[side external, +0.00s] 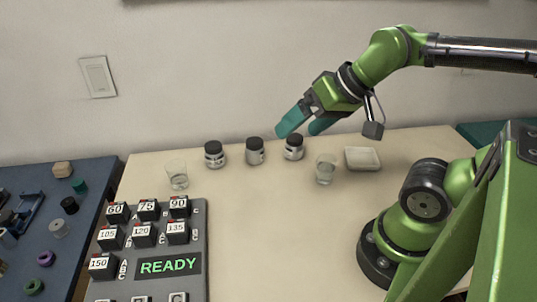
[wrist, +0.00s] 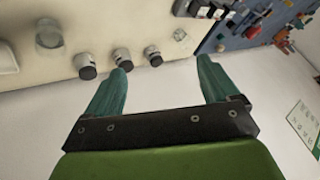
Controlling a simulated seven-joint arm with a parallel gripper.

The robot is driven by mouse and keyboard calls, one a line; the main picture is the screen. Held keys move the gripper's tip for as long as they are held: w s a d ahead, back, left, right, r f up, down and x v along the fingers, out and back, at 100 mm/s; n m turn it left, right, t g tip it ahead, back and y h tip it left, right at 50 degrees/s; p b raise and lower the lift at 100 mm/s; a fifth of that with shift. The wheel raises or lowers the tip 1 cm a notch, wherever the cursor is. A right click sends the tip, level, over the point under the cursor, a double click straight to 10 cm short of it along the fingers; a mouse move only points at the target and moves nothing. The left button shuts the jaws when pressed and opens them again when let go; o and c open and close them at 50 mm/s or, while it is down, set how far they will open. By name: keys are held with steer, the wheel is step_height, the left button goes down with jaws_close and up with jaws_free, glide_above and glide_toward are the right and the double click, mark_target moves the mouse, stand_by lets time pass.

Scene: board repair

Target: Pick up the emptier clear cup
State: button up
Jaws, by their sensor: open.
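Two clear cups stand upright on the pale table. The left clear cup (side external: 177,175) is near the keypad; the right clear cup (side external: 325,169) is beside a white dish. Both seem to hold some clear liquid low down; I cannot tell which holds less. In the wrist view, the cup near the dish (wrist: 48,38) is at upper left and the other cup (wrist: 180,35) is small at upper right. My gripper (side external: 298,130) is open and empty, raised near the wall above the jars; its teal fingers (wrist: 162,66) are spread apart in the wrist view.
Three black-lidded jars (side external: 214,154) (side external: 255,151) (side external: 294,148) stand in a row between the cups. The white dish (side external: 362,158) is right of the right cup. A grey keypad panel reading READY (side external: 168,266) is at front left. The table's middle (side external: 265,215) is clear.

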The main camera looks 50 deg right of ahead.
steer(key=n+g+y, duration=0.2)
steer(key=n+g, duration=0.2)
steer(key=n, duration=1)
glide_toward(178, 175)
step_height(178, 175, up, 6)
steer(key=w+d, duration=0.1)
steer(key=d, duration=0.1)
steer(key=shift+h, duration=0.3)
steer(key=shift+x, duration=8.55)
steer(key=shift+d, duration=0.25)
steer(key=shift+c, duration=0.5)
